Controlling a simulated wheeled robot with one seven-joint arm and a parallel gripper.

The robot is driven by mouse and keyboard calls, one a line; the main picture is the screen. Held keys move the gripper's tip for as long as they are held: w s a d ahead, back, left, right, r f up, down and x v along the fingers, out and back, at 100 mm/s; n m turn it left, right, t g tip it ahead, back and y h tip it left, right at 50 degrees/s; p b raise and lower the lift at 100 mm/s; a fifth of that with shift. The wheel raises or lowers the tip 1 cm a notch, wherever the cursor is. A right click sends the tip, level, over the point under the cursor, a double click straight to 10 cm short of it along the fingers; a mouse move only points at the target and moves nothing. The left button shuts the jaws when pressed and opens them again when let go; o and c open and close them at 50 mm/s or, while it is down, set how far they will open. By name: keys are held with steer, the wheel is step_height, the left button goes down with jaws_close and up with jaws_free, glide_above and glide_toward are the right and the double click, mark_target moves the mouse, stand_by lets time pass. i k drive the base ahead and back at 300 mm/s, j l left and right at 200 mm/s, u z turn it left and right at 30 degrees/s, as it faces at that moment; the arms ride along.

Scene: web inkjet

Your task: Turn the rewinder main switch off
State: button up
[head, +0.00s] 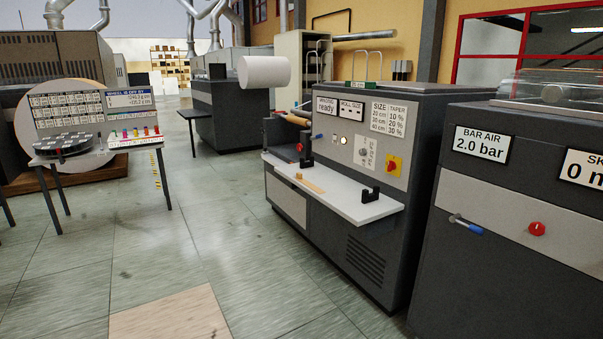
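The rewinder (410,130) is a dark grey cabinet with a light panel, right of centre in the head view. A red rotary switch on a yellow plate (393,165), which looks like its main switch, sits at the lower right of the panel. Its handle position is too small to tell. A dial (364,152) and small buttons are to its left. A display (326,106) above reads "ready". My gripper is not in view.
A white shelf (345,203) juts from the rewinder's front below the panel, with a black bracket (370,194) on it. A cabinet marked "BAR AIR 2.0 bar" (480,146) stands close on the right. A table (100,150) stands left. The tiled floor (170,255) between is clear.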

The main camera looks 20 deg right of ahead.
mark_target(391, 165)
steer(key=i+z, duration=0.15)
steer(key=i, duration=0.3)
steer(key=i+j+z, duration=0.1)
steer(key=i, duration=0.35)
steer(key=i+j+z, duration=0.15)
steer(key=i, duration=0.25)
steer(key=i+j+z, duration=0.1)
steer(key=i, duration=0.35)
steer(key=i+j+z, duration=0.95)
steer(key=l, duration=0.1)
